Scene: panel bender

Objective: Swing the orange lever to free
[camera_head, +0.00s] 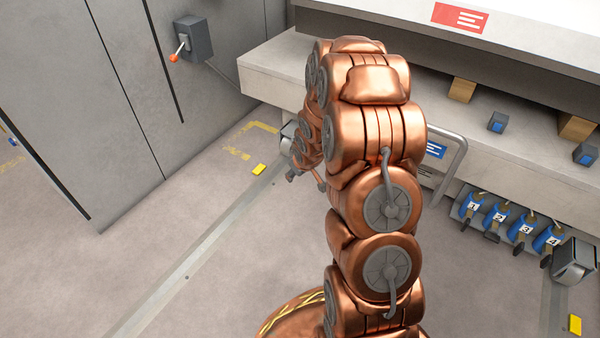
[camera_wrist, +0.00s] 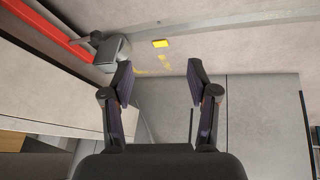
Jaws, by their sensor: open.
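The orange lever (camera_head: 175,57) is a short pale stem with an orange knob. It hangs down and to the left from a dark grey box (camera_head: 194,38) on the grey cabinet wall. My gripper (camera_wrist: 160,75) is open and empty, with its two dark fingers spread in the wrist view. In the head view my copper arm hides most of the gripper, which is low and to the right of the lever, well apart from it. I cannot make out the lever in the wrist view.
The grey cabinet (camera_head: 110,80) fills the left. The machine's pale bench (camera_head: 270,75) runs behind my arm. A grey metal rail (camera_head: 455,160) and several numbered blue units (camera_head: 497,218) are at the right. A yellow block (camera_head: 258,169) lies on the floor. The floor at lower left is clear.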

